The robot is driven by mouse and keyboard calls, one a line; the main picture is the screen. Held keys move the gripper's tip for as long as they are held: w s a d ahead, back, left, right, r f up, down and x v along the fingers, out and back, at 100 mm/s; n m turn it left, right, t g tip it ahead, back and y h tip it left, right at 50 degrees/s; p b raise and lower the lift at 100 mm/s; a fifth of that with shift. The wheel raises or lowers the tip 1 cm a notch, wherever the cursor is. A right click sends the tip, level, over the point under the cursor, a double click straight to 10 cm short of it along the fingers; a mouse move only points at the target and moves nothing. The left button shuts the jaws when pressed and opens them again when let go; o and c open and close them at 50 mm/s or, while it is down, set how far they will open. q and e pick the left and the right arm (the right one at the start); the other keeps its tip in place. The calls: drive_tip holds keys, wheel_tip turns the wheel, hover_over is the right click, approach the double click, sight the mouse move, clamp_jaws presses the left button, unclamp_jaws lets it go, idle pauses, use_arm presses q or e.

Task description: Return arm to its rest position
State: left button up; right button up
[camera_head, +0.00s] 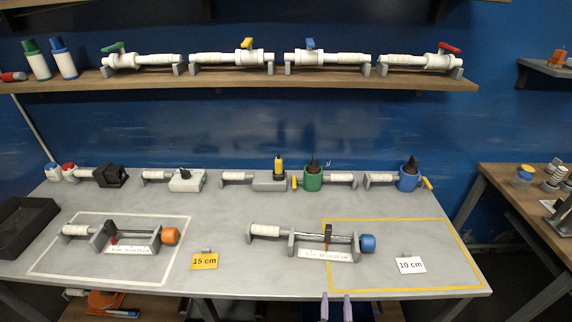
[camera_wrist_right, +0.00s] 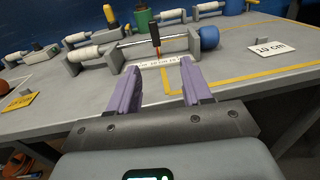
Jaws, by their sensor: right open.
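My right gripper (camera_head: 336,306) shows at the bottom edge of the head view, its two purple fingers apart in front of the table's front edge. In the right wrist view the right gripper (camera_wrist_right: 157,88) is open, with nothing between its fingers. Beyond it stands the slider device with the blue knob (camera_head: 368,243), apart from the fingers; its blue knob also shows in the right wrist view (camera_wrist_right: 209,37). The slider device with the orange knob (camera_head: 170,236) stands at the left, inside a white outlined area. My left gripper is in neither view.
A wooden shelf (camera_head: 280,85) with several valves hangs above. A black tray (camera_head: 25,225) sits at left.

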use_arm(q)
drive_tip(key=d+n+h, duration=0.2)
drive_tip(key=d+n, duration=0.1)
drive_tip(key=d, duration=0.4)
use_arm(e)
drive_tip(key=s+a+f+m+g+y, duration=0.3)
drive_tip(key=s+f+m+g, duration=0.35)
drive_tip(key=m, duration=0.85)
drive_tip(key=s+d+r+m+g, duration=0.2)
drive_tip(key=s+d+m+g, duration=0.3)
drive_tip(key=s+m, duration=0.45)
drive_tip(key=s+d+r+m+g, duration=0.1)
drive_tip(key=s+d+m+g, duration=0.2)
drive_tip(key=s+d+m, duration=0.6)
use_arm(q)
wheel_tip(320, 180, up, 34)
drive_tip(key=p, duration=3.4)
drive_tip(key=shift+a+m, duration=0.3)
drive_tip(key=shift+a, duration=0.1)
use_arm(e)
wheel_tip(320, 180, up, 34)
drive_tip(key=s+a, duration=0.1)
drive_tip(key=a, duration=0.1)
drive_tip(key=shift+n+h, duration=0.3)
drive_tip(key=shift+n, duration=0.15)
